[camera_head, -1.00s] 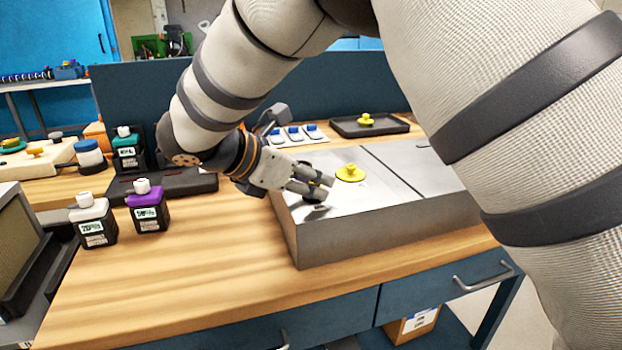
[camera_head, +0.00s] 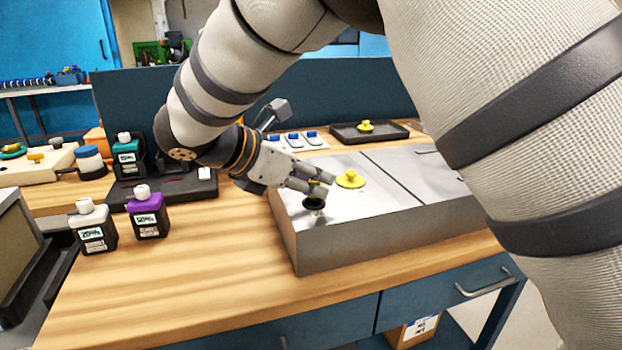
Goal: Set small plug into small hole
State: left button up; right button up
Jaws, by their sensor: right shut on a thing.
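My right gripper (camera_head: 313,187) is over the front left of the metal duct box (camera_head: 360,240). It is shut on a small yellow plug (camera_head: 316,182), of which only a sliver shows between the fingers. A dark round hole (camera_head: 314,203) in the box top shows just below the fingertips. The plug appears to be above the hole; I cannot tell whether they touch. A larger yellow plug (camera_head: 350,179) sits on the box top, right of the gripper. My left gripper is not in view.
A dark tray (camera_head: 395,133) with another yellow plug (camera_head: 366,126) lies behind the box. A purple-topped bottle (camera_head: 148,213) and a white-capped bottle (camera_head: 92,228) stand left on the wooden bench (camera_head: 215,290). The front left bench is clear.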

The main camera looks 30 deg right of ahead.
jog(key=shift+f, duration=0.8)
dwell(0.4)
jog(key=shift+r, duration=0.8)
jog(key=shift+f, duration=0.8)
dwell(0.5)
jog(key=o, duration=0.6)
